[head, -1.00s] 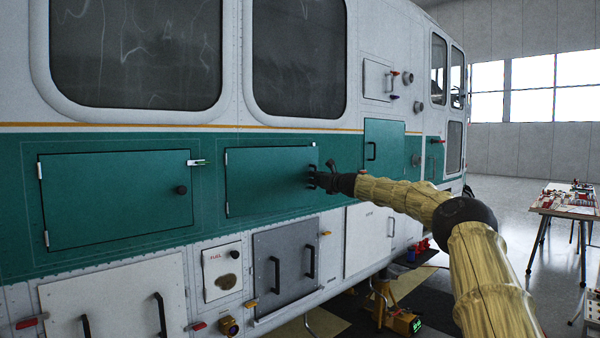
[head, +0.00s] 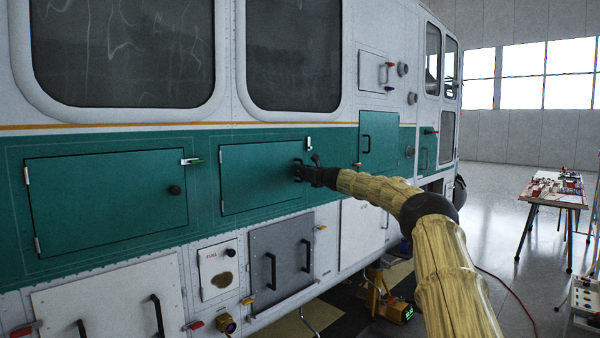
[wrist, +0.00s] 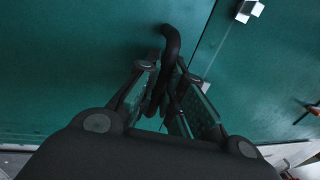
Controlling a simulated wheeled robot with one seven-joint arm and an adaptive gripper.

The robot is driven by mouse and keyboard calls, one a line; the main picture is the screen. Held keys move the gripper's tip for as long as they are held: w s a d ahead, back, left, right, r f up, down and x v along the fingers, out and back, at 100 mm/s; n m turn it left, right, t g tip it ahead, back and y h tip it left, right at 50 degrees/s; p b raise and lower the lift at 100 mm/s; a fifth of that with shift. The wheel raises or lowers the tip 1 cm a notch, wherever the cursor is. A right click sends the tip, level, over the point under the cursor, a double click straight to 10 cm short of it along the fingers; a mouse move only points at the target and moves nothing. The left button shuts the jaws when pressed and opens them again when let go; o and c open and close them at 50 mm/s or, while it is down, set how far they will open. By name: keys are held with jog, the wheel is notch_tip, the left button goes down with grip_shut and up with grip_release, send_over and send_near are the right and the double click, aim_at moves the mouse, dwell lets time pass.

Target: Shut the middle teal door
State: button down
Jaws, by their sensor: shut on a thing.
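The middle teal door (head: 255,180) is a wide panel hinged on its left, in the green band of the helicopter's side. It looks flush or nearly flush with its frame; a small gap cannot be ruled out. My gripper (head: 300,173) is at the door's right side, shut on its black handle. In the wrist view, the curved handle (wrist: 171,45) runs between my two fingers (wrist: 165,100), with the green door face behind it. A pale latch (head: 308,143) stands at the door's upper right corner and also shows in the wrist view (wrist: 248,9).
A left teal door (head: 105,205) with a round black knob and a taller right teal door (head: 379,150) flank it. A grey panel (head: 282,250) with two black handles lies below.

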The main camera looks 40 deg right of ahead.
jog(key=shift+r, duration=0.25)
jog(key=c, duration=1.8)
grip_release()
jog(key=shift+w, duration=0.1)
jog(key=shift+o, duration=1.4)
jog(key=shift+w+f, duration=0.2)
jog(key=shift+f, duration=0.05)
jog(key=shift+s+d, duration=0.1)
jog(key=shift+f, duration=0.15)
jog(key=s+a, duration=0.1)
jog(key=s, duration=1.1)
jog(key=shift+a, duration=0.1)
